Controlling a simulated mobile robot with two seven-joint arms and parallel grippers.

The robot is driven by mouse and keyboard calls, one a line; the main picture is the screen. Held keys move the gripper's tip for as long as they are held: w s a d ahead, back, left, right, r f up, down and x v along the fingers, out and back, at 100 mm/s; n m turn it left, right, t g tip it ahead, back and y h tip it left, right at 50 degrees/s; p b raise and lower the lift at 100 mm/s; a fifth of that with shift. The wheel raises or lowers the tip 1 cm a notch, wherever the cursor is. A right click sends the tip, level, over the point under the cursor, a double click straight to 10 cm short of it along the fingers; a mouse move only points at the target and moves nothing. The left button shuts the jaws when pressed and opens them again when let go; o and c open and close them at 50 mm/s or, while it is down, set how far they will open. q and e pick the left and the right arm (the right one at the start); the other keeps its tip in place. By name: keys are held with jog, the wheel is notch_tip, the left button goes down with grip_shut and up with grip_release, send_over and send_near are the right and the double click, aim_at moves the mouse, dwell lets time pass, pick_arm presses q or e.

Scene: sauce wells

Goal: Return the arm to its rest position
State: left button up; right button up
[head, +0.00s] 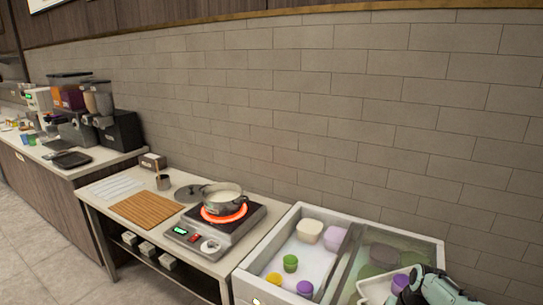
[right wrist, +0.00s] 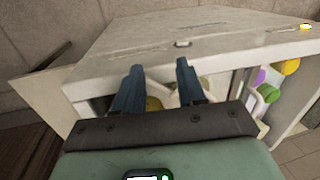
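My left arm and gripper are not in view.
A white tray (head: 372,288) sits beside my right arm. A pot (head: 224,198) stands on a glowing burner, left of the sink. A wooden board (head: 148,209) lies farther left.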

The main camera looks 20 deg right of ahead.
jog(key=a+f+n+g, duration=0.1)
jog(key=a+f, duration=0.5)
jog(key=f, duration=0.4)
jog(key=a+f+n, duration=0.1)
jog(key=a+f, duration=0.5)
jog(key=f, duration=0.5)
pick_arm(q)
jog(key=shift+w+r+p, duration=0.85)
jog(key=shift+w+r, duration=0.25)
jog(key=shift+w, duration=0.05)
pick_arm(e)
jog(key=s+a+f+n, duration=0.1)
jog(key=s+a+f, duration=0.2)
jog(key=s+a, duration=0.3)
jog(key=s+a+f+n+g+y, duration=0.1)
jog(key=s+a+f, duration=0.3)
jog(key=s+a, duration=0.2)
jog(key=s+a+f+n, duration=0.1)
jog(key=s+a+f, duration=0.3)
jog(key=s+a, duration=0.2)
jog(key=shift+a+y, duration=0.4)
jog(key=shift+a, duration=0.65)
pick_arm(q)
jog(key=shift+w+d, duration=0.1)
pick_arm(e)
jog(key=shift+s+d, duration=0.15)
jog(key=shift+s, duration=0.05)
